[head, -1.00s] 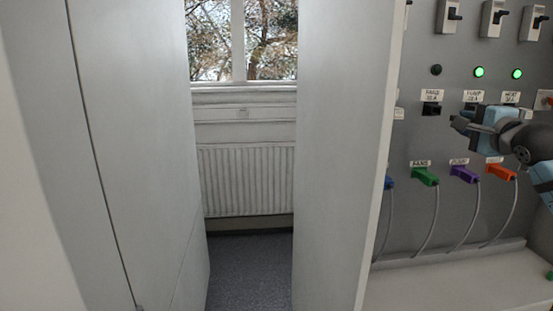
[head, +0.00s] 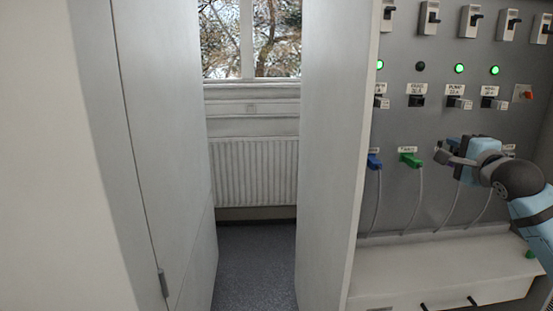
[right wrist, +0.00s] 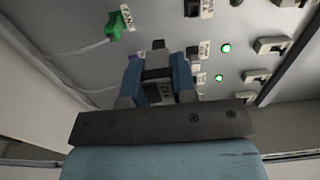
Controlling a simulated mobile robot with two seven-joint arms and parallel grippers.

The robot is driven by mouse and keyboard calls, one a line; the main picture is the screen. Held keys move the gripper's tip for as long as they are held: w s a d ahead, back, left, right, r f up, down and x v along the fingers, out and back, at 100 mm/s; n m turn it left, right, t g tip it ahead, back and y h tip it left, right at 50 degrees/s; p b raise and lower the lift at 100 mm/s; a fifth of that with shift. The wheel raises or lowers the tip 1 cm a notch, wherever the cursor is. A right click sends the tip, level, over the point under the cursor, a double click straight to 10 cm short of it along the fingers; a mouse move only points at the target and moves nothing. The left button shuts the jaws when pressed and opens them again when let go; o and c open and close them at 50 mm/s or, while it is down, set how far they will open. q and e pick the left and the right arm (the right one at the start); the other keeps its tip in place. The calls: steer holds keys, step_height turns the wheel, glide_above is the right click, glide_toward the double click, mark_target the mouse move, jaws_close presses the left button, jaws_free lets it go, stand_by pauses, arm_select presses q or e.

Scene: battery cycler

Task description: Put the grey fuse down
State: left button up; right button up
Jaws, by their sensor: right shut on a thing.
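My right gripper (head: 452,154) is in front of the grey panel (head: 400,200) in the head view, below the row of fuse holders and beside the green plug. In the right wrist view my right gripper (right wrist: 158,72) has its blue fingers shut on the grey fuse (right wrist: 158,92), which carries a pale label. The fuse is held clear of the bench. In the head view I cannot make the fuse out clearly. A dark empty holder (head: 417,101) sits left of two filled ones. My left gripper is not in view.
Blue (head: 374,161) and green (head: 411,160) plugs with hanging cables stick out of the panel near my gripper. A pale bench (head: 440,265) with drawers runs below; its visible top is mostly clear. A tall white door (head: 335,150) stands left of the panel.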

steer(key=s+a+f+h, duration=0.1)
steer(key=s+a+f, duration=0.35)
steer(key=f, duration=0.55)
steer(key=s+a+f+m, duration=0.1)
steer(key=s+a+f, duration=0.2)
steer(key=a+f, duration=0.45)
steer(key=s+a+f+h, duration=0.1)
steer(key=s+a+f, duration=0.25)
steer(key=f, duration=0.75)
steer(key=s+r+p, duration=0.3)
steer(key=r+p, duration=0.3)
steer(key=r, duration=0.1)
steer(key=s+r+p, duration=0.3)
steer(key=r+p, duration=0.3)
steer(key=r, duration=0.1)
steer(key=s+f, duration=0.5)
steer(key=f, duration=0.1)
steer(key=w+r, duration=0.5)
steer(key=r, duration=0.1)
steer(key=shift+w+r, duration=0.15)
steer(key=shift+r, duration=0.05)
